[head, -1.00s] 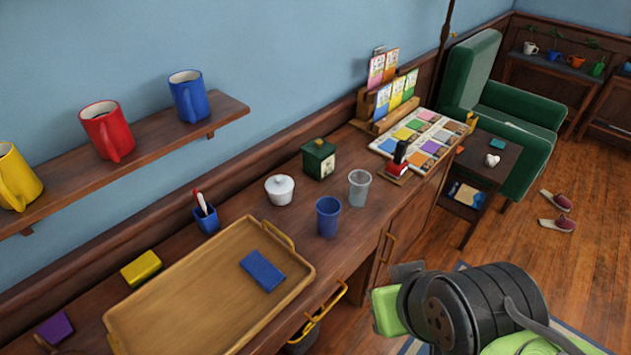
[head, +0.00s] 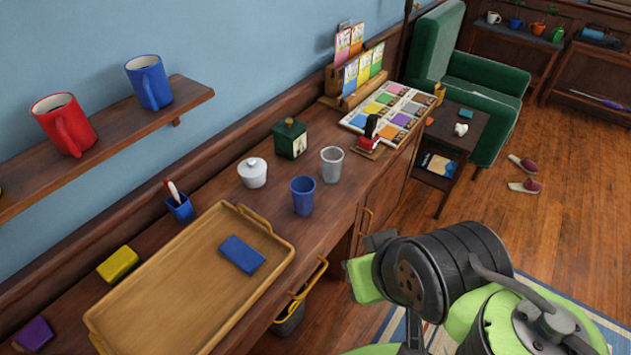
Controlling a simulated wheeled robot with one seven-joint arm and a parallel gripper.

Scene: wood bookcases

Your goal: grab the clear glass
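The clear glass (head: 332,164) stands upright on the wooden counter, right of and slightly behind a blue cup (head: 302,195). It looks empty and greyish, and nothing covers it. My arm shows at the lower right, in front of the counter and above the floor. The fingers of my gripper are not visible in this view.
A wooden tray (head: 136,304) with a blue sponge lies left of the cups. A red-and-black stamp (head: 369,134) and a colour chart (head: 409,104) lie farther right.

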